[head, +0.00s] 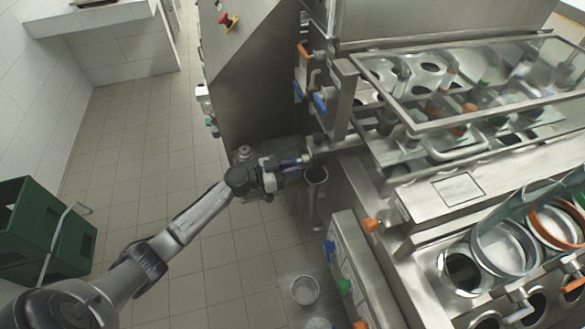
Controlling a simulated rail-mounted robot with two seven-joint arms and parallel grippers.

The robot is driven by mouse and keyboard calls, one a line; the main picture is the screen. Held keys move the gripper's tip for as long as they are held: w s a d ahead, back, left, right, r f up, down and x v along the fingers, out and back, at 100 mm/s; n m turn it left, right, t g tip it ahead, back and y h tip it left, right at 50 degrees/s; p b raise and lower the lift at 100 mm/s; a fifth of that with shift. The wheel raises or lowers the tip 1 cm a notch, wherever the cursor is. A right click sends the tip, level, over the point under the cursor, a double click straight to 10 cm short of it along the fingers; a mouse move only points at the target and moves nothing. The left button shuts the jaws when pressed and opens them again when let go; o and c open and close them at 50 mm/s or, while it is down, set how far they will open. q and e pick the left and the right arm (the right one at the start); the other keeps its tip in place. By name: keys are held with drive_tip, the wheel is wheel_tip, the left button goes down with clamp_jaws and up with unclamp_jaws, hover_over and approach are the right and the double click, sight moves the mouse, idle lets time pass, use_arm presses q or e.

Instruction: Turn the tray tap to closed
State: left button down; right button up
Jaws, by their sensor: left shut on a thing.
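My left gripper (290,168) is at the side of the steel cup filler, at the end of my arm reaching in from the lower left. It is shut on a small dark-blue handle (288,162), which I take to be the tray tap. The handle sits at the end of a steel pipe (325,147) that runs to the machine. The fingers hide much of the handle, so its exact angle is hard to tell. A round steel pot or pipe end (315,174) is just right of the gripper. My right gripper is not in view.
Other blue tap handles (320,102) and an orange handle (304,54) are above. A clear guard (470,80) covers the cup line. A green crate (40,228) stands at left. A bucket (305,290) is on the floor below.

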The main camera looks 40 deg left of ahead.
use_arm(q)
drive_tip(key=shift+s+d+r+n+p, duration=0.25)
drive_tip(key=shift+d+r+n+p, duration=0.25)
drive_tip(key=shift+n, duration=2.45)
drive_tip(key=shift+s+d+r+n+p, duration=0.35)
drive_tip(key=shift+r+n+p, duration=0.25)
drive_tip(key=shift+n, duration=2.4)
drive_tip(key=shift+s+d+r+n+p, duration=0.2)
drive_tip(key=shift+d+r+n+p, duration=0.35)
drive_tip(key=shift+n, duration=2.4)
drive_tip(key=shift+a+f, duration=0.1)
drive_tip(key=shift+a, duration=0.05)
drive_tip(key=c, duration=1.1)
unclamp_jaws()
